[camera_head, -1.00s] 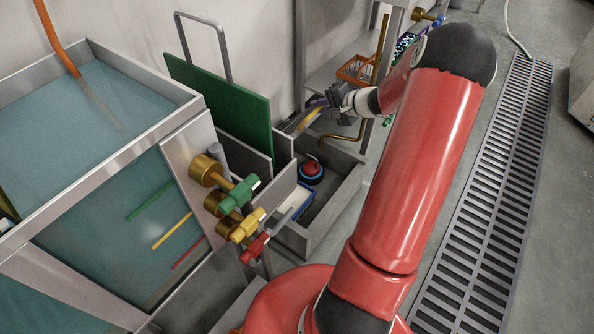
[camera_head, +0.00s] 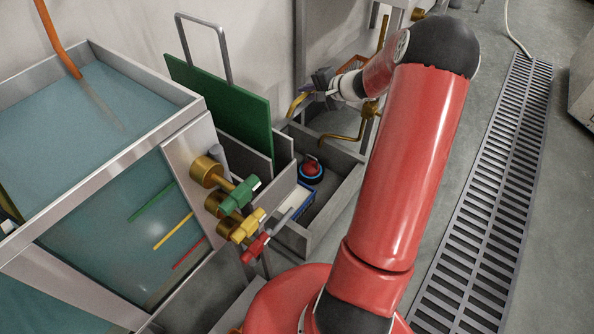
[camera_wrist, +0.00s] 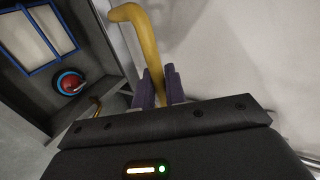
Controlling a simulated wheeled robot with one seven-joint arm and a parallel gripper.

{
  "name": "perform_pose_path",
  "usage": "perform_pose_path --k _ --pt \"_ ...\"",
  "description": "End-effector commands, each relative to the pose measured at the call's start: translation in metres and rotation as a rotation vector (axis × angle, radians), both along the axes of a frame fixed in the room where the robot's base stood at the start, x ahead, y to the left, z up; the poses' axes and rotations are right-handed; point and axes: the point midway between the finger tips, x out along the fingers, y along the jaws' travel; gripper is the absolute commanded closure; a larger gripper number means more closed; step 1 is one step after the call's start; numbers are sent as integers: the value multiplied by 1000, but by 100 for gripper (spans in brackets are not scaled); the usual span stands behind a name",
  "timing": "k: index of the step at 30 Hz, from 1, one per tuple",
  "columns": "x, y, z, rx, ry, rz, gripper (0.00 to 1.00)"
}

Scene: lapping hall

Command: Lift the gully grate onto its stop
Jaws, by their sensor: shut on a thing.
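My gripper (camera_head: 321,82) is in the upper middle of the head view, above the grey bins and beside the green board. It is shut on a yellow hooked rod (camera_head: 297,103). In the wrist view the rod (camera_wrist: 152,60) stands between the two purple finger pads (camera_wrist: 160,87), with its bent end upward. A long slotted metal grate (camera_head: 492,195) lies flat in the floor on the right, apart from my gripper. I cannot tell whether it is the gully grate of the task, and I see no stop.
Grey bins (camera_head: 340,205) hold a red and blue round thing (camera_head: 311,171) and a blue-rimmed tray (camera_head: 298,200). A green board (camera_head: 220,105), a water tank (camera_head: 100,95) and coloured valves (camera_head: 240,192) stand left.

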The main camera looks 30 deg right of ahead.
Motion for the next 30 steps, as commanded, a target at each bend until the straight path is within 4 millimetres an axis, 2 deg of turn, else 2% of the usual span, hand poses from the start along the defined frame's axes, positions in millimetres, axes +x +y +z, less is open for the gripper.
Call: perform_pose_path --k 18,30 --pt "40 21 25 -1 -3 1 100" --pt "45 22 28 0 -2 0 100"
